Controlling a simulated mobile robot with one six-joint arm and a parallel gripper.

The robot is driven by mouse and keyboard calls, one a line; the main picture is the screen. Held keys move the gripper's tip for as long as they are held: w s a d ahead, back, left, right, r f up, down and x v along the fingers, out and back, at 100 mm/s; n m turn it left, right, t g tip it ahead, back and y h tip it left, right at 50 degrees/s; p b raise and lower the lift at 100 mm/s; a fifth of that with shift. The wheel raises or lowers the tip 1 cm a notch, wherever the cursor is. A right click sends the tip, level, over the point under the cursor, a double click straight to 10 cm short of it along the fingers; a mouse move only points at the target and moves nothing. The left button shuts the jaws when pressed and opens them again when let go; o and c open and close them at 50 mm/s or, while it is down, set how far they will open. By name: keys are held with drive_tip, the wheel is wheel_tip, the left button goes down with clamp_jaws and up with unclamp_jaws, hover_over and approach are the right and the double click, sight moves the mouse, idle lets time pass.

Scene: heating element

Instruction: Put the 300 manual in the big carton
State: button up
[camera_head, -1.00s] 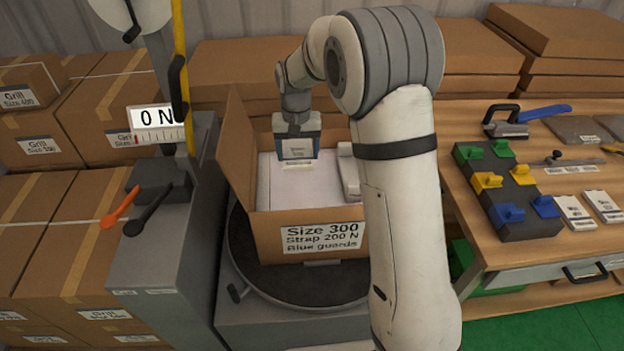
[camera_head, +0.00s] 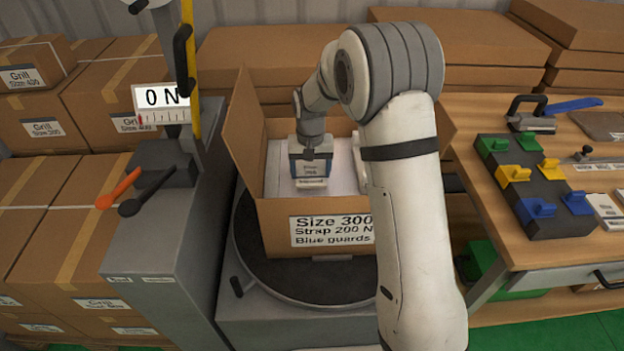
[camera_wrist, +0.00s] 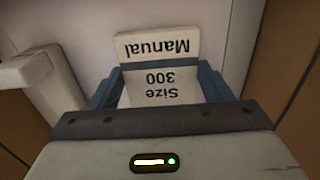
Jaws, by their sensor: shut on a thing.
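The big carton (camera_head: 276,229) stands open on a round dark turntable, with a label reading "Size 300, Strap 200 N, Blue guards". My gripper (camera_head: 309,172) is inside the carton's opening, above a white surface (camera_head: 340,176) in it. It is shut on the 300 manual (camera_wrist: 160,88), a small white booklet reading "Manual" and "Size 300" upside down in the wrist view. The blue fingers (camera_wrist: 104,88) sit at its two sides. I cannot tell whether the manual touches the white surface below it.
A grey post with a "0 N" gauge (camera_head: 162,105) and orange and black levers stands left of the carton. A workbench (camera_head: 480,210) at right holds a block with coloured clips (camera_head: 530,190). Stacked cartons (camera_head: 60,190) fill the left and back.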

sight(311, 174)
drive_tip(key=shift+f, duration=1.95)
drive_tip(key=shift+f, duration=0.15)
drive_tip(key=o, duration=1)
